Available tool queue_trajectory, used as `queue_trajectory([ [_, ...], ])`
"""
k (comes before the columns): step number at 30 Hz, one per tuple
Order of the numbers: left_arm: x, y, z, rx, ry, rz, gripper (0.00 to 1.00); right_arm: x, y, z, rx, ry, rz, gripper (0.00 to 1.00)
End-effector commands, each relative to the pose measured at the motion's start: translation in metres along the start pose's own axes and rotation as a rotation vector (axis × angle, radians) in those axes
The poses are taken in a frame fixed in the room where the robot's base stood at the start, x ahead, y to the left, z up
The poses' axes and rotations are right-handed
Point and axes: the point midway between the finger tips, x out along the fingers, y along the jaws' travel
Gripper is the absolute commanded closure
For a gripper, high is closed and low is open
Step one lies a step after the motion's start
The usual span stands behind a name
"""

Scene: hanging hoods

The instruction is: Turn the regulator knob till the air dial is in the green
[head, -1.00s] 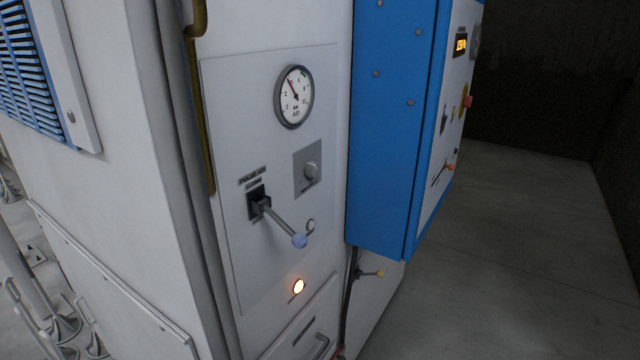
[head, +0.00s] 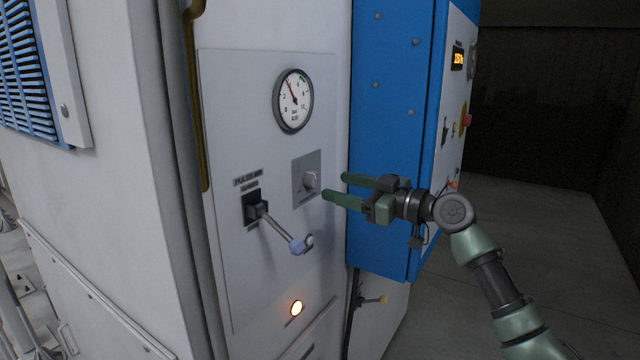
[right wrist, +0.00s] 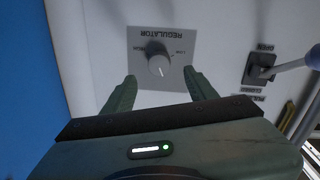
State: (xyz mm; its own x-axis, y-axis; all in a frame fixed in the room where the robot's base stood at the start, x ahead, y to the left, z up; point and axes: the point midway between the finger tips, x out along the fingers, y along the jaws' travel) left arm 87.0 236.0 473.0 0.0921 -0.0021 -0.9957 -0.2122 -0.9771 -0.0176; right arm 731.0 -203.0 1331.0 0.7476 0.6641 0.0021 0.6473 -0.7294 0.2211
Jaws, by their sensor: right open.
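The regulator knob (head: 310,180) is a small pale round knob on a grey square plate on the white panel. In the right wrist view the knob (right wrist: 158,66) sits beyond and between my fingertips, under upside-down REGULATOR lettering. The air dial (head: 293,101) is a round white gauge with a black rim above the knob. Its red needle points to the upper left, and a small green mark shows at the upper right of the scale. My right gripper (head: 335,186) is open and empty, just right of the knob and apart from it. My left gripper is not in view.
A blue cabinet (head: 392,130) stands out at the right, behind my right gripper. Open floor lies further right.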

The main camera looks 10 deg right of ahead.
Motion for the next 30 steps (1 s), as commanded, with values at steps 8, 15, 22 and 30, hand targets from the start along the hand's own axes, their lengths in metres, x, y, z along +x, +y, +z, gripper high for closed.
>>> queue_trajectory([
  [8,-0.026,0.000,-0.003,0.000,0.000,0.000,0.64,0.046,0.001,-0.005,0.005,0.000,0.001,0.43],
  [15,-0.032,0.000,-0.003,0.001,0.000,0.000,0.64,0.063,0.001,0.000,0.004,-0.002,0.002,0.43],
  [22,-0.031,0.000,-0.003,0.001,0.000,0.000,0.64,0.064,0.001,0.001,0.002,-0.001,0.002,0.43],
  [30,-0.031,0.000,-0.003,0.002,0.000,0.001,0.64,0.063,0.001,0.001,0.003,-0.002,0.003,1.00],
])
